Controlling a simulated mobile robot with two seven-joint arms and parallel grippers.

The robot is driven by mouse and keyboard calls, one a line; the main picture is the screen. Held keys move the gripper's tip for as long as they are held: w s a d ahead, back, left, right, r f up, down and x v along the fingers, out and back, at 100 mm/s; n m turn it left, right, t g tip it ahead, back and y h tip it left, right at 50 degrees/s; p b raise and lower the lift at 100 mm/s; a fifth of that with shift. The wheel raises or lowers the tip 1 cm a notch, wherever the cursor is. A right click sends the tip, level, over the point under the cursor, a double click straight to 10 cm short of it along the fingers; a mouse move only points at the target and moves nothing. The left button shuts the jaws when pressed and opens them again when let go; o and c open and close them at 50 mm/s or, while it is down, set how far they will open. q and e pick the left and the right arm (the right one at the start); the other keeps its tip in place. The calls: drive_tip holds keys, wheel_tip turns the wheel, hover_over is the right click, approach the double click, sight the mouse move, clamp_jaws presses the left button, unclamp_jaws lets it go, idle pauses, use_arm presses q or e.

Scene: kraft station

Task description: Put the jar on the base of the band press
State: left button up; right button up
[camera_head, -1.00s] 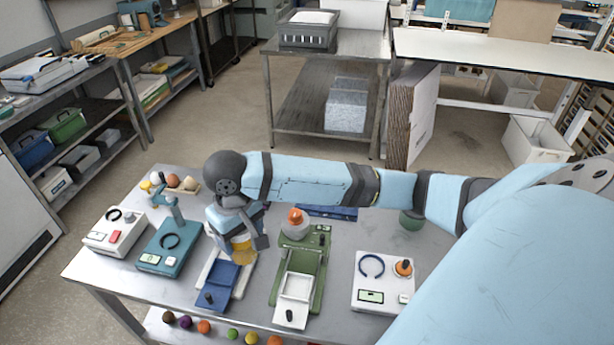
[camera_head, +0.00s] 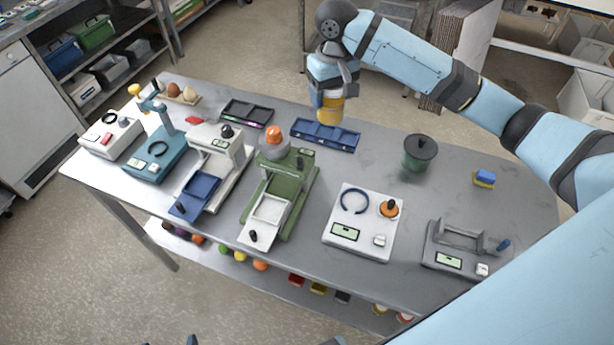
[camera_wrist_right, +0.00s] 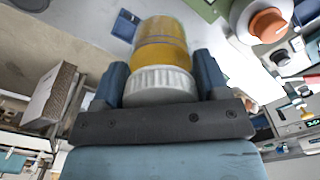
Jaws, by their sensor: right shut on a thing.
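The jar (camera_head: 330,109) is yellow-orange with a white ribbed lid, which shows in the wrist view (camera_wrist_right: 160,85). My right gripper (camera_head: 332,88) is shut on it at the lid end, one finger on each side. In the head view the jar is upright over the back edge of the table, beside the blue tray (camera_head: 318,138); it looks raised. Several bench devices stand on the table, including a white one with a blue base plate (camera_head: 195,193) and a green one with an orange knob (camera_head: 302,190). I cannot tell which is the band press.
A white device with a dark ring (camera_head: 338,205) and a grey device with a cradle (camera_head: 440,244) stand at the right. A dark green pot (camera_head: 419,160) and a small blue-yellow block (camera_head: 484,178) stand behind them. The tabletop between them is clear.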

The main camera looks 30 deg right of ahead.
drive_tip(key=shift+w+d, duration=0.75)
drive_tip(key=shift+d, duration=0.25)
drive_tip(key=shift+w+d+f+b, duration=0.2)
drive_tip(key=shift+d+b, duration=0.1)
use_arm(q)
drive_tip(key=shift+w+r+p, duration=0.15)
drive_tip(key=shift+r+p, duration=0.2)
drive_tip(key=shift+p, duration=0.55)
use_arm(e)
drive_tip(key=shift+a+f, duration=0.1)
drive_tip(key=shift+f, duration=9.3)
drive_tip(key=o, duration=0.7)
drive_tip(key=shift+f, duration=0.15)
drive_tip(key=o, duration=0.5)
drive_tip(key=shift+c, duration=0.2)
